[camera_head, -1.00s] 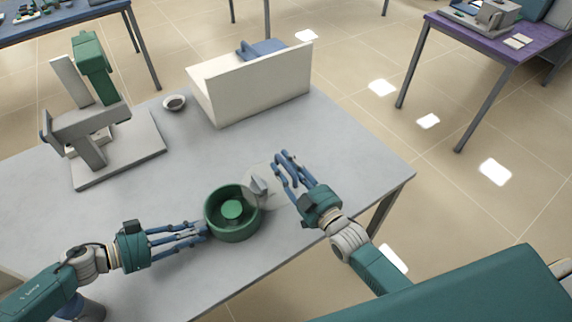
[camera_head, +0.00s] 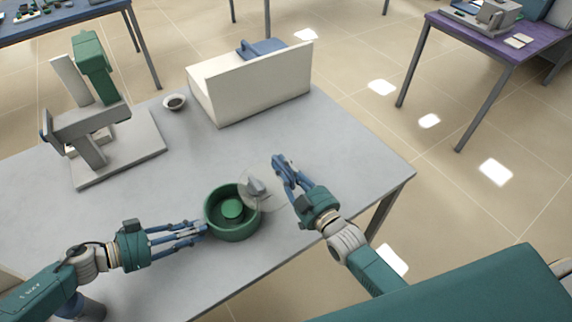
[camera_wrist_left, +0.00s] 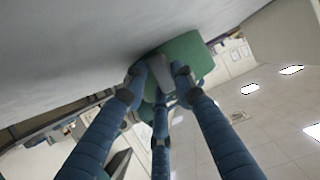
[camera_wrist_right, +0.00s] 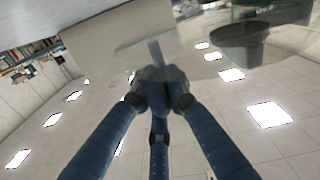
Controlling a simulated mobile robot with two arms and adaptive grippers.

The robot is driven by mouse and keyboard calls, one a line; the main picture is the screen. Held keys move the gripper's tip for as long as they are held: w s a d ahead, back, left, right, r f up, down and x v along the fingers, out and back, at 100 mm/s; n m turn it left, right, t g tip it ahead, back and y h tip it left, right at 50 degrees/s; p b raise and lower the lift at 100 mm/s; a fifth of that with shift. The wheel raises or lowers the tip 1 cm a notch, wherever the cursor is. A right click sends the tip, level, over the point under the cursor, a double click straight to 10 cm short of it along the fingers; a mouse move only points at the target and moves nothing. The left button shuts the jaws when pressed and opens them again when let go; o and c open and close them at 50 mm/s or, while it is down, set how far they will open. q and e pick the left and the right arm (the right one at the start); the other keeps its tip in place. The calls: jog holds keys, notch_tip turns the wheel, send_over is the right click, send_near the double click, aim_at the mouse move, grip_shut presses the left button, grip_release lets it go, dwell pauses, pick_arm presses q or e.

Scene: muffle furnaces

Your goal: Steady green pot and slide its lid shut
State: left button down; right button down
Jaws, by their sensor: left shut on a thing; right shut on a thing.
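The green pot (camera_head: 232,226) stands on the grey table near its front edge, with a green round piece (camera_head: 232,209) inside. My left gripper (camera_head: 203,229) is shut on the pot's left side; in the left wrist view its fingers meet at a grey part beside the green pot (camera_wrist_left: 187,55). The clear round lid (camera_head: 270,203) with a grey knob (camera_head: 257,187) overlaps the pot's right rim and leaves most of the opening uncovered. My right gripper (camera_head: 281,163) is shut at the lid's right side; the exact contact is hard to see. The clear lid also shows in the right wrist view (camera_wrist_right: 190,58).
A white angled box (camera_head: 255,85) stands at the table's back. A small bowl (camera_head: 174,102) is left of it. A green and grey device (camera_head: 92,130) on a flat base stands at the back left. The table's right part is clear.

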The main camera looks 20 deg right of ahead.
aim_at(248, 191)
pick_arm(q)
jog(key=shift+s+d+f, duration=0.1)
jog(key=shift+s+d, duration=0.15)
jog(key=shift+s, duration=0.05)
pick_arm(e)
jog(key=shift+s+a+r, duration=0.15)
jog(key=shift+s+a, duration=0.3)
jog(key=shift+a, duration=1.3)
jog(key=shift+s+a+r, duration=0.15)
jog(key=shift+s+a, duration=0.35)
jog(key=shift+a, duration=1.3)
jog(key=shift+s+a+r, duration=0.15)
jog(key=shift+s+a, duration=0.3)
jog(key=shift+a, duration=1.5)
jog(key=c, duration=1.8)
grip_release()
jog(key=shift+o, duration=0.2)
jog(key=shift+s+f, duration=0.15)
pick_arm(q)
jog(key=shift+a, duration=0.1)
